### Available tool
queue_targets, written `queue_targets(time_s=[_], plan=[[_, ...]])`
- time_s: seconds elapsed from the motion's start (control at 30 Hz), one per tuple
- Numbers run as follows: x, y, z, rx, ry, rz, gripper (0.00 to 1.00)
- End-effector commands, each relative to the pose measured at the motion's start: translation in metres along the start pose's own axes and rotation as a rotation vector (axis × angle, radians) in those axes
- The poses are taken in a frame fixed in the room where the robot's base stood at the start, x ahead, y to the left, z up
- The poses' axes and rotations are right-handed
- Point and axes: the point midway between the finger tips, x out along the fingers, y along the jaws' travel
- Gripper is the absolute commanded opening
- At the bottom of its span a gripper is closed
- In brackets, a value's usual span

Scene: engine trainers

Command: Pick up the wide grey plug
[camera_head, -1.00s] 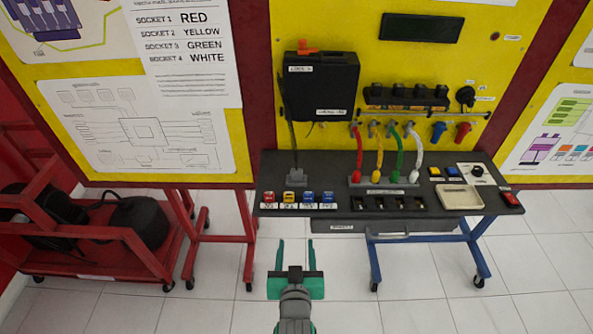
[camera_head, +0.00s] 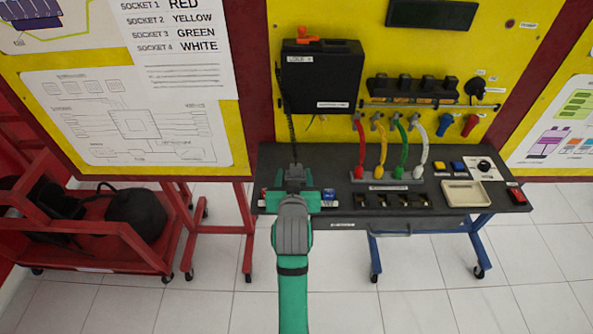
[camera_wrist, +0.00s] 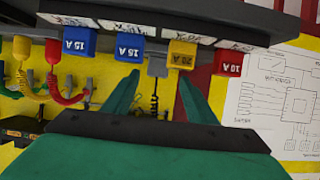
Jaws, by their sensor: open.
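The wide grey plug (camera_wrist: 157,68) shows in the wrist view beyond and between my fingertips, with a black coiled cord on it. In the head view the plug (camera_head: 295,172) is mostly hidden by my gripper (camera_head: 295,180), and its cord runs up to the black box. My gripper is open, and its two green fingers (camera_wrist: 157,88) stand apart with nothing between them that I can see held. How far the fingertips are from the plug I cannot tell.
Coloured fuse blocks, two blue (camera_wrist: 128,46), one yellow (camera_wrist: 181,53) and one red (camera_wrist: 228,63), sit close around my fingers. The black box (camera_head: 322,75) hangs above. Red, yellow, green and white cables (camera_head: 420,145) rise to the right. A pale tray (camera_head: 468,194) lies farther right on the dark shelf.

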Motion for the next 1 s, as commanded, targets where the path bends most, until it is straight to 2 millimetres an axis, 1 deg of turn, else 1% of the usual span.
queue_targets(time_s=[0.23, 0.4, 0.5, 0.63, 0.83, 0.87, 0.9, 0.97, 1.0], plan=[[0.016, 0.001, 0.002, 0.000, 0.000, 0.000, 0.52], [0.040, 0.005, 0.006, 0.001, -0.002, -0.001, 0.52], [0.052, 0.004, 0.005, 0.000, 0.000, -0.002, 0.52], [0.060, 0.006, 0.005, 0.001, -0.001, 0.001, 0.52], [0.060, 0.008, 0.005, 0.001, 0.000, 0.003, 0.52], [0.060, 0.008, 0.005, 0.001, 0.000, 0.003, 0.49], [0.060, 0.008, 0.005, 0.002, 0.000, 0.003, 0.40], [0.060, 0.008, 0.005, 0.002, 0.000, 0.004, 0.25], [0.060, 0.008, 0.005, 0.001, 0.000, 0.003, 0.16]])
